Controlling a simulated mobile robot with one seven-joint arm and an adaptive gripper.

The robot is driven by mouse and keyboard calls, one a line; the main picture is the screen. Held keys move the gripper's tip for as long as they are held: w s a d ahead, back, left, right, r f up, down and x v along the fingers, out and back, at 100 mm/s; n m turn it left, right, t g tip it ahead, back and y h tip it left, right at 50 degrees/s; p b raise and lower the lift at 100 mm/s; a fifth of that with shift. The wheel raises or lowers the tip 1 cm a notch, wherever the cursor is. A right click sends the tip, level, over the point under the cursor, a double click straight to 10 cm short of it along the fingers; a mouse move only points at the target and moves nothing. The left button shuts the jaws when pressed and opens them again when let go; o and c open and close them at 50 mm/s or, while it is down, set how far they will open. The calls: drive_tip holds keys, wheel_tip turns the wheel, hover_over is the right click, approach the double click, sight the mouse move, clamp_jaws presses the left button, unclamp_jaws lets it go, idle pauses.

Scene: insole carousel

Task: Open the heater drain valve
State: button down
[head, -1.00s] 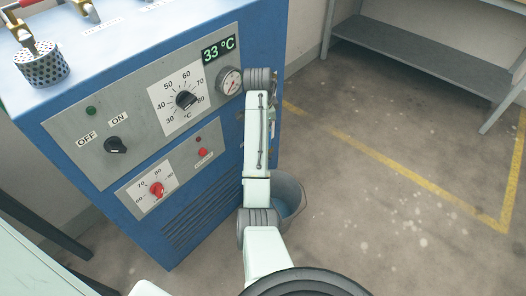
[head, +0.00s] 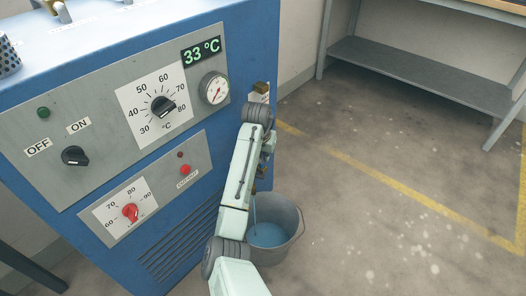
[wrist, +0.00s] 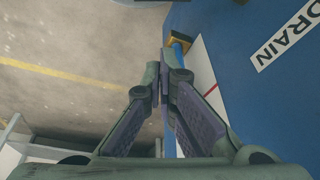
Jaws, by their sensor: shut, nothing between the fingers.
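The heater is the blue cabinet (head: 205,215) on the left. A white DRAIN label (wrist: 285,38) is on its blue side in the wrist view. A brass fitting with a blue part (wrist: 179,44) is beyond my fingertips, beside a white strip with a red line. My gripper (wrist: 163,72) is shut and empty near that side; contact cannot be told. In the head view my arm hides most of the drain valve, so its handle position is unclear.
A grey shelf (head: 425,75) stands at the back right. The floor right of the bucket is clear.

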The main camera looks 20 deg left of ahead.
drive_tip(key=shift+s+f, duration=0.5)
drive_tip(key=shift+s, duration=0.25)
drive_tip(key=shift+s+f, duration=0.5)
drive_tip(key=shift+s, duration=0.25)
